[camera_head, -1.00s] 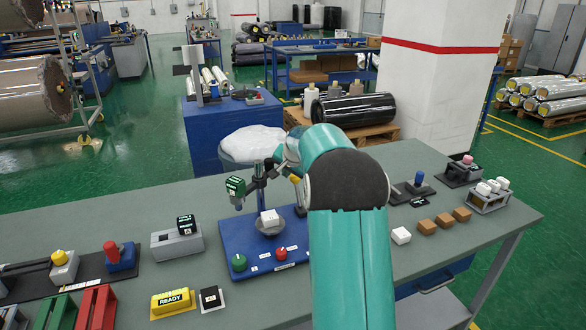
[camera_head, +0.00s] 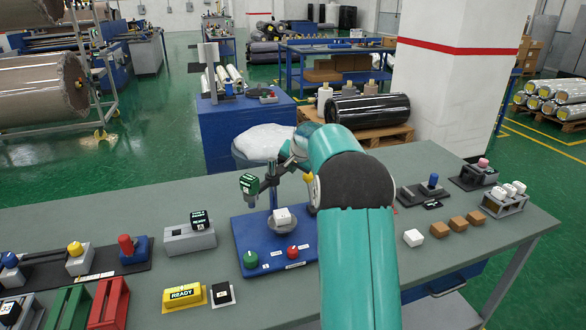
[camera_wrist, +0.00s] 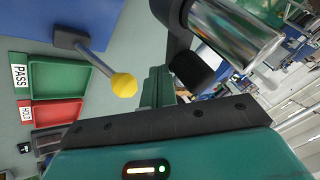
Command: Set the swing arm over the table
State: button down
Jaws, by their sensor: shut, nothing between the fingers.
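A blue base (camera_head: 262,262) on the workbench carries an upright post with a dark swing arm (camera_head: 268,182). A yellow knob (camera_head: 308,178) shows at the right of the post, partly hidden by my arm. In the wrist view a yellow knob (camera_wrist: 124,86) sits on a grey rod, beside my gripper (camera_wrist: 172,82) and apart from it. My gripper is shut and empty; my arm hides it in the head view.
Green and red trays (camera_head: 108,305), a yellow READY block (camera_head: 184,297) and a grey fixture (camera_head: 190,238) stand to the left. A white block (camera_head: 413,238) and several brown blocks (camera_head: 458,223) lie right of my arm. The grey workbench (camera_head: 385,275) has bare patches between them.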

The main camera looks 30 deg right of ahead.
jog(key=shift+w+n, duration=0.2)
jog(key=shift+n, duration=0.1)
jog(key=w+n+y, duration=0.1)
jog(key=n, duration=0.1)
jog(key=w+n+y, duration=0.1)
jog(key=n, duration=0.1)
jog(key=w+n+y, duration=0.1)
jog(key=y, duration=0.1)
jog(key=shift+w+a+n, duration=0.4)
jog(key=shift+w+a+n+y, duration=0.3)
jog(key=shift+w+n, duration=0.1)
jog(key=shift+n, duration=0.1)
jog(key=shift+w+a, duration=0.45)
jog(key=shift+w, duration=0.05)
jog(key=shift+r, duration=0.15)
jog(key=v, duration=1.3)
jog(key=shift+r, duration=0.35)
